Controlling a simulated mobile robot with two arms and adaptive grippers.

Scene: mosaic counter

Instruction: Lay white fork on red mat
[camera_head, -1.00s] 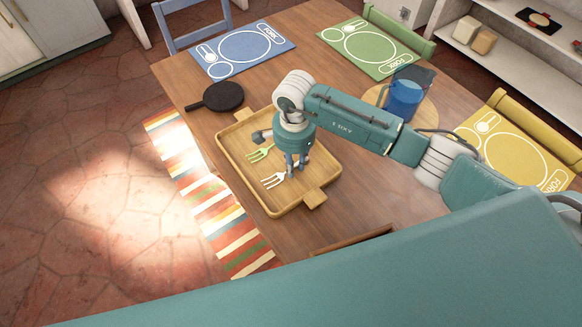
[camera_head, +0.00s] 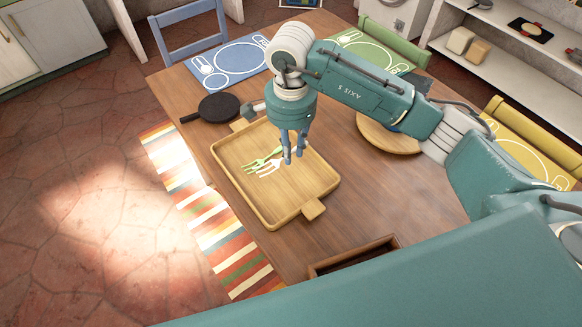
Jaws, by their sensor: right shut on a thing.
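The white fork (camera_head: 268,169) is held at its handle end by my right gripper (camera_head: 292,159), tines pointing left. It seems to hang a little above the wooden tray (camera_head: 268,221). The green fork (camera_head: 254,162) lies in the tray just beside it in the picture. My right gripper is shut on the white fork; its fingers hide the fork's handle. My left gripper is not in view. No red mat shows in view.
A black pan (camera_head: 219,107) lies left behind the tray. Blue (camera_head: 227,62), green (camera_head: 372,48) and yellow (camera_head: 520,146) mats lie around the table. A round wooden board (camera_head: 388,139) is behind my right arm. A wooden box (camera_head: 355,257) shows at the near edge.

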